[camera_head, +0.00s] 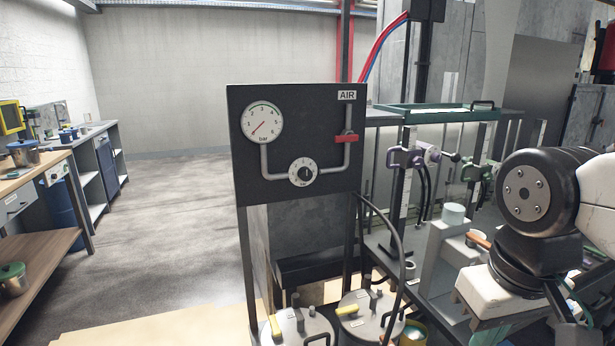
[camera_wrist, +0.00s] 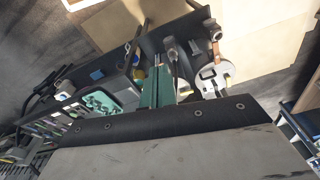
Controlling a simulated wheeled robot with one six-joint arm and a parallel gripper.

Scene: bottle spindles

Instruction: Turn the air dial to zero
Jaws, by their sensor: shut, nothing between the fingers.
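The air dial (camera_head: 304,172) is a white round disc with a dark centre knob, low on a dark upright panel (camera_head: 299,100) in the head view. Its markings are too small to read, and I cannot tell where its knob points. A round bar gauge (camera_head: 262,122) is at the panel's upper left. Its red needle points to the lower left, near the scale's low end. A red valve handle (camera_head: 347,138) lies level across the right pipe, under the AIR label (camera_head: 347,95).
My arm is at the right in the head view. Lidded pots (camera_head: 297,326) stand below the panel, with a dark hose (camera_head: 392,230) hanging beside it. A green tray (camera_head: 436,115) is behind right. Open floor (camera_head: 170,210) lies left. A large grey surface (camera_wrist: 200,150) fills the lower wrist view.

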